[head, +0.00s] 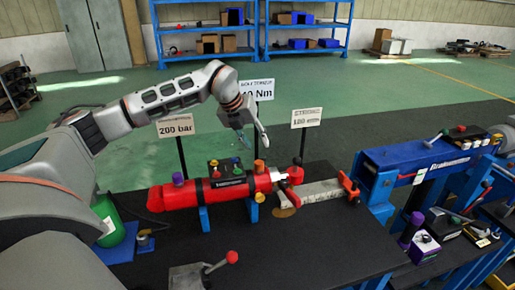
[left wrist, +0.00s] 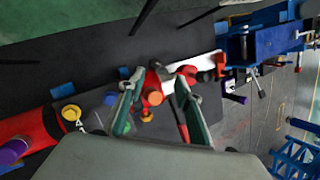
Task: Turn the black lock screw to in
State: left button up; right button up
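A red cylinder (head: 215,192) lies on the black table, with a small panel of coloured knobs, a purple knob and an orange knob (head: 259,167) on top. Beside its right end stands a red fitting (head: 296,174) with a small dark top; I cannot tell for certain whether this is the black lock screw. My left gripper (head: 252,137) is open and empty, pointing down above the cylinder's right end. In the left wrist view its spread fingers (left wrist: 158,98) frame a red fitting with an orange cap (left wrist: 155,98), apparently without touching it. My right gripper is not in view.
Signs on thin posts, one reading 200 bar (head: 175,125), stand behind the cylinder. A light bar (head: 322,191) with red ends lies to the right, near a blue machine (head: 420,165). A red-knobbed lever (head: 231,257) stands in front.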

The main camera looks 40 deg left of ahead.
pick_arm(q)
jog(key=shift+s+a+p+x, duration=0.1)
jog(key=shift+a+p+x, duration=0.1)
jog(key=shift+x, duration=1.2)
jog(key=shift+s+a+p+x, duration=0.1)
jog(key=shift+p+x, duration=0.05)
jog(key=shift+x, duration=1.3)
jog(key=shift+a+p+x, duration=0.1)
jog(key=shift+p+x, duration=0.1)
jog(key=shift+x, duration=1.2)
jog(key=shift+f, duration=0.15)
grip_shut()
